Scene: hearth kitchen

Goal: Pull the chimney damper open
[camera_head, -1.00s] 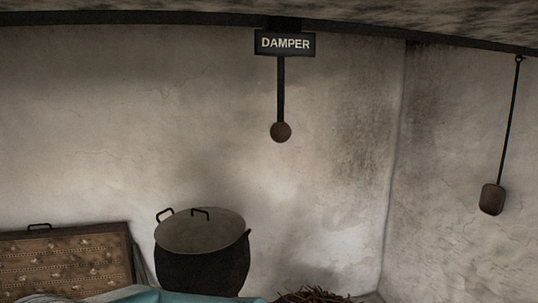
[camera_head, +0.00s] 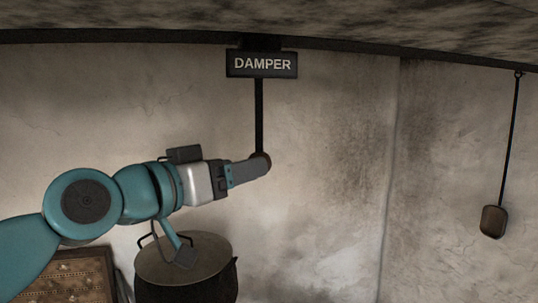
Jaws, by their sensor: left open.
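The damper pull is a dark vertical rod (camera_head: 259,115) hanging below a black sign (camera_head: 262,64) lettered DAMPER. A round brown knob (camera_head: 267,157) ends the rod, mostly hidden by my finger. My left gripper (camera_head: 262,165) reaches in from the left at the knob's height. It is open, its fingertip overlapping the knob in the head view. I cannot tell whether it touches the knob or whether the knob lies between the fingers.
A lidded dark pot (camera_head: 190,288) stands below my left arm. A patterned panel (camera_head: 75,277) is at the lower left. A weight (camera_head: 493,221) hangs on a rod at the right. A dark beam (camera_head: 350,48) crosses above. The wall right of the knob is clear.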

